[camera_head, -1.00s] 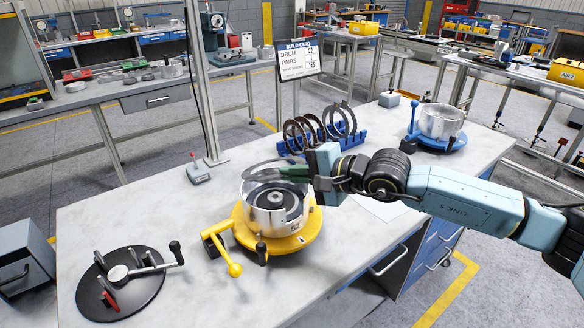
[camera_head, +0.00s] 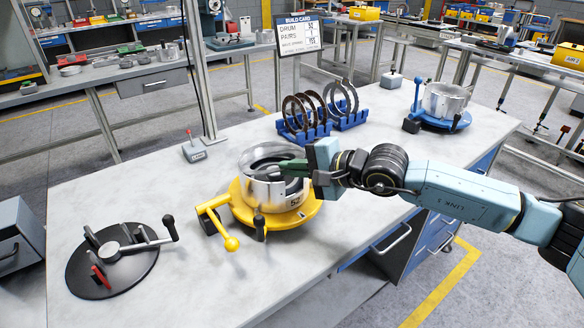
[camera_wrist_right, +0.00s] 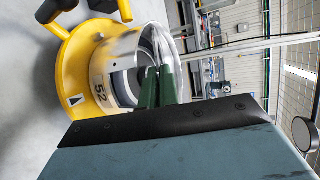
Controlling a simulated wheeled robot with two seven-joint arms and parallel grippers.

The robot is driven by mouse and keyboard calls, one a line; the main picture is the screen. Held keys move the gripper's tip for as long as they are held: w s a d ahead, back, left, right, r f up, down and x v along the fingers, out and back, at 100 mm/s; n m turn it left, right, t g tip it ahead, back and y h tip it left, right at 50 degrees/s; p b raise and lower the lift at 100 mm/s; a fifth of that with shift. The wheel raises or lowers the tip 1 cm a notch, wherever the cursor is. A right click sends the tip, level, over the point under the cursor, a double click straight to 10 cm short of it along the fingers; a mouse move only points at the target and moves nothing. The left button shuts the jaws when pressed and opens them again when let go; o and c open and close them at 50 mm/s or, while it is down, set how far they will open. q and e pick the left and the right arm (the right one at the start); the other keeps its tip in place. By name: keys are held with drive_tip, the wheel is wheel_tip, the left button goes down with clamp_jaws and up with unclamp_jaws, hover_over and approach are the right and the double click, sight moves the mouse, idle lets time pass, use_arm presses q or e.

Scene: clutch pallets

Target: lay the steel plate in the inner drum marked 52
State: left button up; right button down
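The drum marked 52 (camera_head: 262,194) is a shiny steel cylinder on a round yellow base (camera_head: 235,208) at the bench's front middle. It also shows in the right wrist view (camera_wrist_right: 112,68), its number readable. My right gripper (camera_head: 282,168) reaches in from the right, its green fingers close together at the drum's mouth. They also show in the right wrist view (camera_wrist_right: 157,88). The fingers appear shut on the thin grey steel plate (camera_head: 268,152), which is at the drum's open top; its lower part is hidden by the fingers and rim. My left gripper is out of view.
A blue rack (camera_head: 303,133) with several dark rings stands behind the drum. A second drum (camera_head: 444,101) on a blue base is at the back right. A black round fixture (camera_head: 112,262) with handles is at the front left. A build card (camera_head: 299,36) stands behind.

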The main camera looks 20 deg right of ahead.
drive_tip(key=shift+d, duration=0.1)
drive_tip(key=c, duration=1.8)
unclamp_jaws()
drive_tip(key=shift+w, duration=0.1)
drive_tip(key=shift+o, duration=1.1)
drive_tip(key=shift+f, duration=0.1)
drive_tip(key=shift+f+b, duration=0.55)
drive_tip(key=shift+b, duration=0.25)
